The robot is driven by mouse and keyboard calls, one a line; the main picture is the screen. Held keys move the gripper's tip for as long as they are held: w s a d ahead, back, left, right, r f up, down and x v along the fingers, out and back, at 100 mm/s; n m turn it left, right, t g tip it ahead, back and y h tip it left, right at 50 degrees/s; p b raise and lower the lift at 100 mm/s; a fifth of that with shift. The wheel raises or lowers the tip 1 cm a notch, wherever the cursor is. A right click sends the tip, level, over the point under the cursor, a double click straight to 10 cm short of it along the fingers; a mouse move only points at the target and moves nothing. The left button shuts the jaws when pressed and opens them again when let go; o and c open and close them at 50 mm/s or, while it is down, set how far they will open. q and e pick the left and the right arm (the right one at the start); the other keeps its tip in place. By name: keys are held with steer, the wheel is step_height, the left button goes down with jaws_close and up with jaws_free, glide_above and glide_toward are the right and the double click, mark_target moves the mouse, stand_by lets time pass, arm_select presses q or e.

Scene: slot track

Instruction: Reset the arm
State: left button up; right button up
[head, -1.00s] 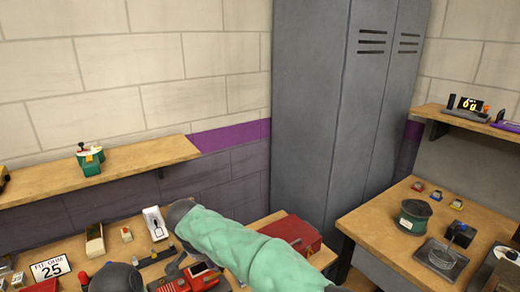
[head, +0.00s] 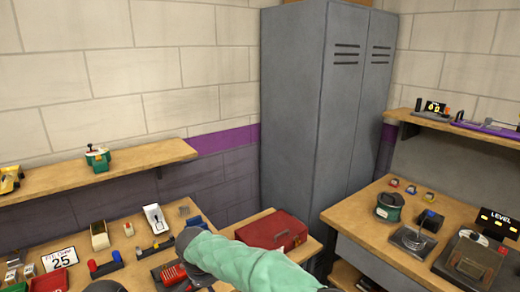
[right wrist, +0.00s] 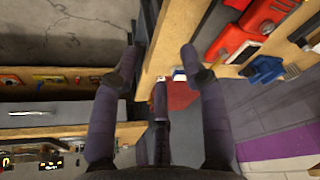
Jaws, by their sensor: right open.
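My right gripper (right wrist: 158,58) shows in the right wrist view with its long dark fingers spread apart. Nothing is held between them. Beyond the fingers are a wooden bench edge, a patch of red and the grey floor. In the head view an arm of mine in a green sleeve (head: 245,262) slants over the left bench from the lower edge. Its dark joint hangs over the bench near a red toy-like item. The gripper is not clearly visible in the head view. My left gripper is not in view.
A red toolbox (head: 272,230) sits at the left bench's corner, close beside the sleeve. A grey locker (head: 300,120) stands behind. The right bench (head: 365,222) carries a green spool (head: 390,207) and devices. Small tools and a number sign (head: 60,259) crowd the left bench.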

steer(key=s+d+f+g+y, duration=0.15)
steer(key=d+f, duration=0.25)
steer(key=f, duration=0.4)
steer(key=s+d+f+n+g+y, duration=0.1)
steer(key=s+d+f, duration=0.25)
steer(key=f, duration=0.45)
steer(key=s+d+f+g+y, duration=0.1)
steer(key=d+f, duration=0.3)
steer(key=f, duration=0.4)
steer(key=s+d+f+m, duration=0.1)
steer(key=s+d+f, duration=0.4)
steer(key=s, duration=0.5)
steer(key=s+d+f+m, duration=0.1)
steer(key=s+d+f, duration=0.5)
steer(key=s, duration=0.4)
steer(key=shift+s+d+f+y+p, duration=0.3)
steer(key=shift+d+y, duration=0.15)
steer(key=shift+d, duration=0.45)
